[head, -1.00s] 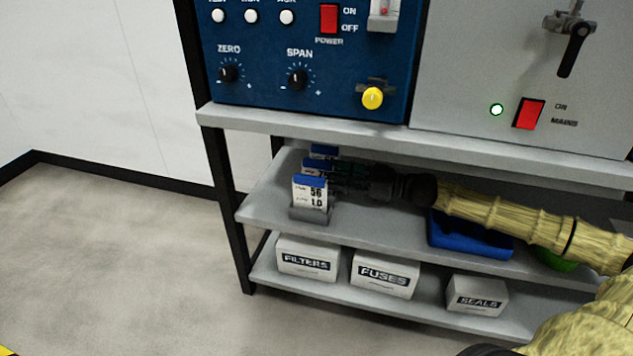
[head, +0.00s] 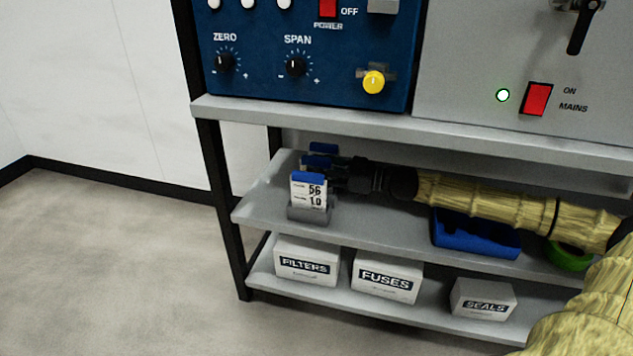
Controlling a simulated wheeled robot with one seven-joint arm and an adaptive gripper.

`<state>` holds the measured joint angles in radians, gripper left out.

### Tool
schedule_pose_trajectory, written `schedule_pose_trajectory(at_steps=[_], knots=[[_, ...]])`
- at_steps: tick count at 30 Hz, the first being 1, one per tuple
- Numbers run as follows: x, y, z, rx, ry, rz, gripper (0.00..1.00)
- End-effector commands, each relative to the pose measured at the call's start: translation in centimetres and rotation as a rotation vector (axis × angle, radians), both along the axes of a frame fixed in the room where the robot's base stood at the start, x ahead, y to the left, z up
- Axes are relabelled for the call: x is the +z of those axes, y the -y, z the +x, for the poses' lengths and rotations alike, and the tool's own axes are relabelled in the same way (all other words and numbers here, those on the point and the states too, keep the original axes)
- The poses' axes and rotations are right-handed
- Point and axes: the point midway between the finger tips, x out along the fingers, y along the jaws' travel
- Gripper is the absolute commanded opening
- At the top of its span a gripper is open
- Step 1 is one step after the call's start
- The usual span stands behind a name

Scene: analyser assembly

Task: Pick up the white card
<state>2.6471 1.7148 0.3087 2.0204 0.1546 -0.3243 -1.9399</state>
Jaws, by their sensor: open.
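Several white cards with blue tops stand in a row on the middle shelf at its left end. The front white card (head: 309,191) shows the figures 56 and 1.0 and sits upright in a grey holder (head: 309,214). Another card (head: 322,149) shows behind it, mostly hidden. My gripper (head: 326,168) is open, reaching in from the right at the height of the card tops, just behind the front card. Its fingertips are partly hidden by the front card, and I cannot tell whether they touch any card.
The upper shelf (head: 450,128) lies close above my arm. A blue tray (head: 474,236) and a green round thing (head: 570,256) are on the middle shelf to the right. Boxes marked FILTERS (head: 306,278), FUSES (head: 386,289) and SEALS (head: 482,312) stand below.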

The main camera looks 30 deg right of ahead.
Motion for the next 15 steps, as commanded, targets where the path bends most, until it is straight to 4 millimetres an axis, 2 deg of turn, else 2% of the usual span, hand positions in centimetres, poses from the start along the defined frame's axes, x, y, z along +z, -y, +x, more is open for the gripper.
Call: schedule_pose_trajectory(at_steps=[15], knots=[[0.0,-0.57,0.68,-0.001,0.0,-0.001,0.41]])
